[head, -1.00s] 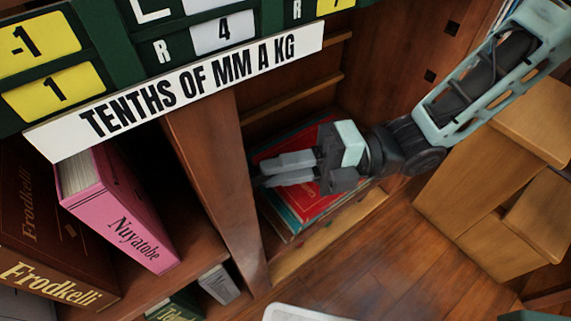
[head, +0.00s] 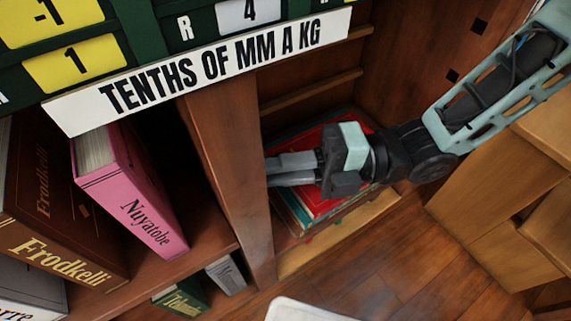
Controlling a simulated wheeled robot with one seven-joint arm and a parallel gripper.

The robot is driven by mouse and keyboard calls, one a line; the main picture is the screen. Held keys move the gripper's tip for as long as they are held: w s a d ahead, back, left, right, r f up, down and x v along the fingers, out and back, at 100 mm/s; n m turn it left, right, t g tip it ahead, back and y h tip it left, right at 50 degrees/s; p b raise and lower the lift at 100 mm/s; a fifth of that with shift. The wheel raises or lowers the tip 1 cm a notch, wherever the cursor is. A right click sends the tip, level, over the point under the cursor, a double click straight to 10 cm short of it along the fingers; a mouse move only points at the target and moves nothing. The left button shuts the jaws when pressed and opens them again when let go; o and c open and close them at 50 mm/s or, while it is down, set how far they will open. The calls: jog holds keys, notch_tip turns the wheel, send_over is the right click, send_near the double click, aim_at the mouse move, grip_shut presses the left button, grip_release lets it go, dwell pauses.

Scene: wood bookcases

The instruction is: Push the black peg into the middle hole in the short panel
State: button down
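My gripper (head: 280,171) is in the head view, inside the bookcase bay at the centre, pointing left. Its two grey fingers lie close together, and their tips meet the edge of the upright wooden panel (head: 232,190), where they pass out of sight. I cannot tell whether they touch it. I do not make out the black peg; anything between the fingertips is hidden. The panel's face toward the gripper is turned away, so no middle hole shows there. I cannot tell for sure that this is the short panel.
A stack of books with a red cover (head: 356,137) lies under my gripper. The bay's right wall (head: 420,60) has dark square holes. A pink book (head: 135,195) stands left of the panel. A sign (head: 210,70) hangs above. Wooden boxes (head: 500,190) stand at right.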

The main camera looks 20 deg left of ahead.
jog(key=shift+s+a, duration=0.15)
jog(key=shift+s, duration=0.05)
jog(key=c, duration=1.3)
grip_release()
jog(key=shift+o, duration=0.2)
jog(key=p+v, duration=0.5)
jog(key=v, duration=1.2)
jog(key=shift+p, duration=0.4)
